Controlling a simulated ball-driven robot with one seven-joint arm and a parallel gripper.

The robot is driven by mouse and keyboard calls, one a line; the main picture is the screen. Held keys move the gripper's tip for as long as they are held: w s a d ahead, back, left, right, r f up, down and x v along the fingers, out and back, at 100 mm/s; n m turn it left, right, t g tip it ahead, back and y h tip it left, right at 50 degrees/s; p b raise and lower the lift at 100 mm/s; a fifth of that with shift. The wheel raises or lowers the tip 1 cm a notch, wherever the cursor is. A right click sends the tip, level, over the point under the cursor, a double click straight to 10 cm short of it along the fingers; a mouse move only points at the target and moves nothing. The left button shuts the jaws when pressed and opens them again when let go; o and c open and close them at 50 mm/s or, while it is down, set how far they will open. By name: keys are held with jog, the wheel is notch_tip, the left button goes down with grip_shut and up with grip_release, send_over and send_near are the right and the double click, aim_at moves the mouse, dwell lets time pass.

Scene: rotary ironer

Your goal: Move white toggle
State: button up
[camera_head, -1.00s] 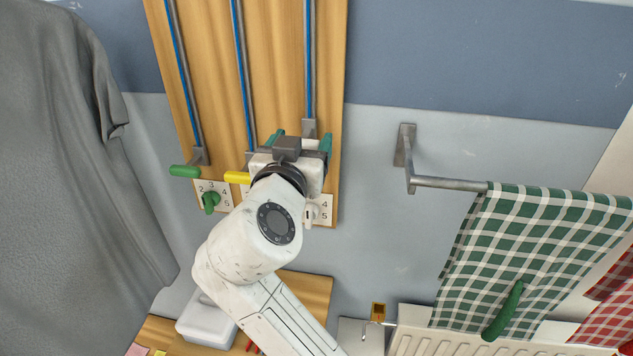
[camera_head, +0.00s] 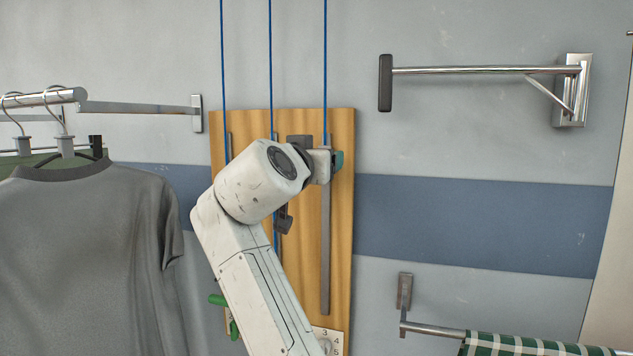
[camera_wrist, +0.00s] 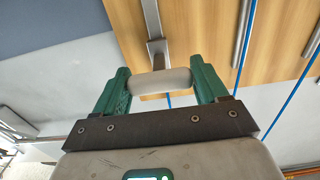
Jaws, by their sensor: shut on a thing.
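The white toggle (camera_wrist: 160,82) is a short white bar on a grey bracket that rides a metal rail. In the wrist view, the green fingers of my gripper (camera_wrist: 158,88) hold it from both ends. In the head view, my gripper (camera_head: 332,160) is near the upper part of the right rail (camera_head: 325,250) on the wooden board (camera_head: 341,215). My gripper and arm hide the white toggle there. A blue cord (camera_head: 325,75) runs up the wall above this rail.
A green handle (camera_head: 217,300) sits low on the left rail. A numbered dial plate (camera_head: 333,338) is at the board's bottom right. A grey shirt (camera_head: 95,260) hangs at left. A metal bar (camera_head: 480,70) projects at upper right, and a towel bar (camera_head: 435,329) is at lower right.

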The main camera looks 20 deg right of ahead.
jog(key=shift+r, duration=0.7)
jog(key=o, duration=1.4)
jog(key=shift+f, duration=0.2)
jog(key=shift+s+a+f, duration=0.1)
jog(key=shift+s+a, duration=0.05)
jog(key=shift+a, duration=0.05)
jog(key=b+v, duration=0.3)
jog(key=v, duration=0.7)
jog(key=shift+s+b, duration=0.15)
jog(key=shift+b, duration=0.25)
